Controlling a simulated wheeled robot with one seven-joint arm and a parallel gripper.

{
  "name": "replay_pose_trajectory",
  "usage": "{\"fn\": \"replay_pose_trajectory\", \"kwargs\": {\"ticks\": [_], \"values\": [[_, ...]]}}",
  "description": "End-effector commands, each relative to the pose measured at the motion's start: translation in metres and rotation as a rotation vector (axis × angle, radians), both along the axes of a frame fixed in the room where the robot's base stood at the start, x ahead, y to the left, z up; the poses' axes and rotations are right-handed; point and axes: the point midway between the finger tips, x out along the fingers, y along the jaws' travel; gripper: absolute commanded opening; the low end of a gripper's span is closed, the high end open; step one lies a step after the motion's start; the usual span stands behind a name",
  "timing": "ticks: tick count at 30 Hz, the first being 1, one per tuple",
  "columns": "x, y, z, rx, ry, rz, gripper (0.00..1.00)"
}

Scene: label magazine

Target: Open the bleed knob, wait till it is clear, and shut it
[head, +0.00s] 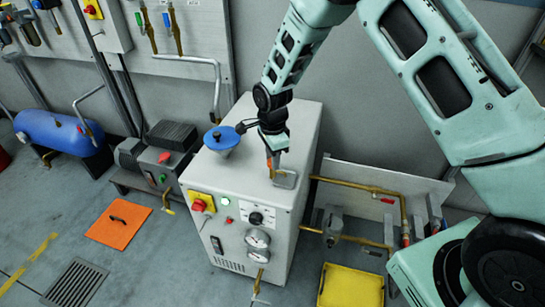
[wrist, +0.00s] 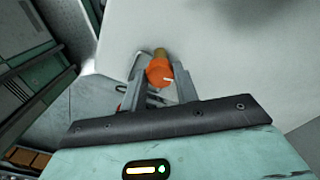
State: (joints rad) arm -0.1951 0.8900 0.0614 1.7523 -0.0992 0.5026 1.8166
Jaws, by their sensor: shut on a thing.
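The bleed knob is orange with a white mark, on a brass stem. In the wrist view the knob (wrist: 158,70) sits between the two fingers of my gripper (wrist: 160,82), which is shut on it. In the head view the knob (head: 269,163) shows as a small orange patch at the top of the grey cabinet (head: 240,175), below my gripper (head: 272,155). A bent grey pipe (head: 286,180) is beside it. The frames do not show clearly whether anything flows from the pipe.
A blue funnel-like cap (head: 221,136) stands on the cabinet top, left of my gripper. The cabinet front has a red knob (head: 199,205) and gauges (head: 257,239). A yellow tray (head: 350,288) and brass piping (head: 360,187) are at the right.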

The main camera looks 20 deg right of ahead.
Motion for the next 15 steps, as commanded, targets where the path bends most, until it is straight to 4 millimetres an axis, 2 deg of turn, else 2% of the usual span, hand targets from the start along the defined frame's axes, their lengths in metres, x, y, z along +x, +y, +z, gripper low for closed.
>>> {"fn": "replay_pose_trajectory", "kwargs": {"ticks": [15], "values": [[0.0003, -0.0004, 0.0010, -0.001, -0.002, 0.490, 0.07]]}}
